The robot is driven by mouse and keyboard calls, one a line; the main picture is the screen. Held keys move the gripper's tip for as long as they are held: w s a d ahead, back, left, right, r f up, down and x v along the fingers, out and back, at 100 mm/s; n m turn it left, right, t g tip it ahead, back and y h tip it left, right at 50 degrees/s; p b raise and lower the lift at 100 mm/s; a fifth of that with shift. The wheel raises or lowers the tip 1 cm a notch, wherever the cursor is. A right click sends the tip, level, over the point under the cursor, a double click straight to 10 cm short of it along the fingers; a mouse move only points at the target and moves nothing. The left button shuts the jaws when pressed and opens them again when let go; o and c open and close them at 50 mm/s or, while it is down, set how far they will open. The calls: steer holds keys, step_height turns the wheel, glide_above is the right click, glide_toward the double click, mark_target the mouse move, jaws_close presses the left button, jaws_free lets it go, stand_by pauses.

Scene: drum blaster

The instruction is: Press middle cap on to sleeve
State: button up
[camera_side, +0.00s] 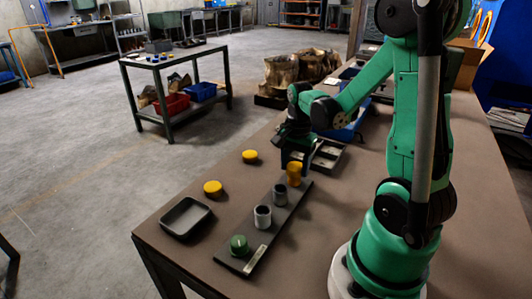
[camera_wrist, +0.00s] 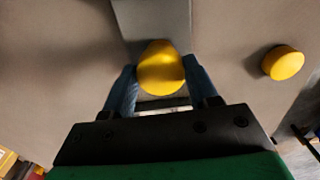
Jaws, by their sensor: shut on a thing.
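A dark board (camera_side: 248,262) lies on the table with a row of parts on it. A pale grey sleeve (camera_side: 262,216) and a dark grey sleeve (camera_side: 280,195) stand upright on it, both open at the top. A yellow cap (camera_side: 294,169) is at the board's far end, with more yellow below it; I cannot tell whether it is seated on a sleeve. My gripper (camera_side: 292,157) is at that cap. In the wrist view, the blue fingers of my gripper (camera_wrist: 160,90) are shut on the yellow cap (camera_wrist: 161,68), one on each side.
Two loose yellow caps, a nearer one (camera_side: 213,188) and a farther one (camera_side: 250,156), lie on the table left of the board. A green knob-like part (camera_side: 239,245) is at the board's near end. An empty black tray (camera_side: 187,217) sits near the table's left edge.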

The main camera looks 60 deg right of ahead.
steer(key=shift+f, duration=0.1)
steer(key=o, duration=1.3)
steer(key=c, duration=0.3)
steer(key=shift+r, duration=2.55)
steer(key=w+a+r+n+t, duration=0.1)
steer(key=a+n+t, duration=0.1)
steer(key=a+n, duration=0.3)
steer(key=w+a+r+n+t, duration=0.1)
steer(key=a+r+n+t, duration=0.1)
steer(key=a+n, duration=0.4)
steer(key=w+a+r+n+t, duration=0.1)
steer(key=a+n+t, duration=0.2)
steer(key=a+n, duration=0.3)
steer(key=shift+w+r+n, duration=0.2)
steer(key=shift+r+n, duration=0.05)
steer(key=shift+n, duration=0.25)
